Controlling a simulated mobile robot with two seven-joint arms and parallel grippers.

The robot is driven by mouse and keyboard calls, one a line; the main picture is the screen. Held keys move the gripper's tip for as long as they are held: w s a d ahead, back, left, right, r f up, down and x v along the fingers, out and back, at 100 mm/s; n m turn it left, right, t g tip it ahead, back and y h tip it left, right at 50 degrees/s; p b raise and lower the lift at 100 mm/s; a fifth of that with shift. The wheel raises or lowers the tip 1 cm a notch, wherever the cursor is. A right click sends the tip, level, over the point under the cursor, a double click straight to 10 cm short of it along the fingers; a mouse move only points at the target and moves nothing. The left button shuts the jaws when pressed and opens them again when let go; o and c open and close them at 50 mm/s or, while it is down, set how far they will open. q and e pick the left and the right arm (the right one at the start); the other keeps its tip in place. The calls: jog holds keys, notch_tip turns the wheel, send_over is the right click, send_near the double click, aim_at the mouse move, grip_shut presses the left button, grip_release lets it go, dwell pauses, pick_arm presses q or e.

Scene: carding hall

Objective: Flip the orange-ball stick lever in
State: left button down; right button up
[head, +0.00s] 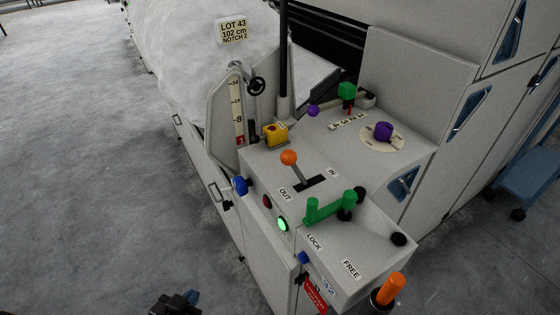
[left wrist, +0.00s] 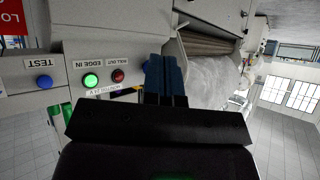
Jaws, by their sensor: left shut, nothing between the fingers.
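The lever with the orange ball (head: 289,157) stands on the sloped top of the grey console (head: 262,165) in the head view. Its stick rises from a black slot (head: 310,182) and leans up and left. The OUT label (head: 285,195) is left of the slot and the IN label (head: 333,173) is at its right end. My left gripper (head: 190,298) is low at the bottom edge, well short of the console and apart from the lever. Its blue fingers are shut and empty in the left wrist view (left wrist: 165,80), where I cannot make out the lever. My right gripper is not in view.
Close around the lever are a green handle (head: 325,209), a yellow box (head: 276,134), a purple ball (head: 313,110) and a purple knob (head: 384,131). The console front has a lit green lamp (head: 282,224) and a dark red lamp (head: 267,201). Grey floor is clear at left.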

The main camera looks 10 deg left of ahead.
aim_at(297, 170)
pick_arm(q)
jog(key=w+d+r+n+t+h, duration=0.25)
jog(key=w+r+n+h, duration=0.35)
jog(key=w, duration=0.5)
jog(key=d+r+n+t+h, duration=0.1)
jog(key=r+n+h, duration=0.2)
jog(key=r, duration=0.3)
jog(key=w+d+r+n+t+h+b, duration=0.1)
jog(key=d+r+n+t+h, duration=0.1)
jog(key=r, duration=0.4)
jog(key=shift+w+d+r+n+h, duration=0.3)
jog(key=shift+n+h, duration=0.3)
jog(key=shift+n, duration=0.3)
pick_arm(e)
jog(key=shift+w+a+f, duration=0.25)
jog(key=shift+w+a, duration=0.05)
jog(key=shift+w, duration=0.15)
pick_arm(q)
jog(key=shift+t, duration=0.25)
